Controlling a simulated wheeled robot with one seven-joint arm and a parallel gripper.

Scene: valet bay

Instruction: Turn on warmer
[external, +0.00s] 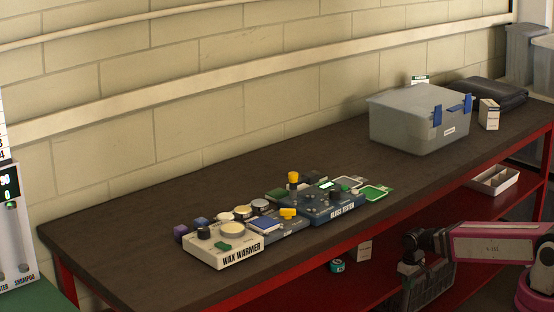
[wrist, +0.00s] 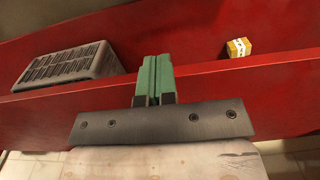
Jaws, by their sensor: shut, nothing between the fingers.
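The wax warmer (external: 223,245) is a white box labelled "WAX WARMER" at the left front of the dark bench top, in the external view. It has a dark knob (external: 204,233), a round cream top and a green part (external: 223,246) on its upper face. Whether it is on cannot be told. My gripper (wrist: 154,80) has green fingers, shut together with nothing between them, in the wrist view. It is in front of the red lower shelf, well to the right of the warmer and below the bench top. The warmer is not in the wrist view.
A blue gloss tester (external: 335,204) and several small pots and pads stand right of the warmer. A grey lidded bin (external: 420,120) stands farther right. The red shelf edge (wrist: 250,85) lies by my fingers, with a yellow box (wrist: 238,48) and a grey slotted crate (wrist: 68,65) behind.

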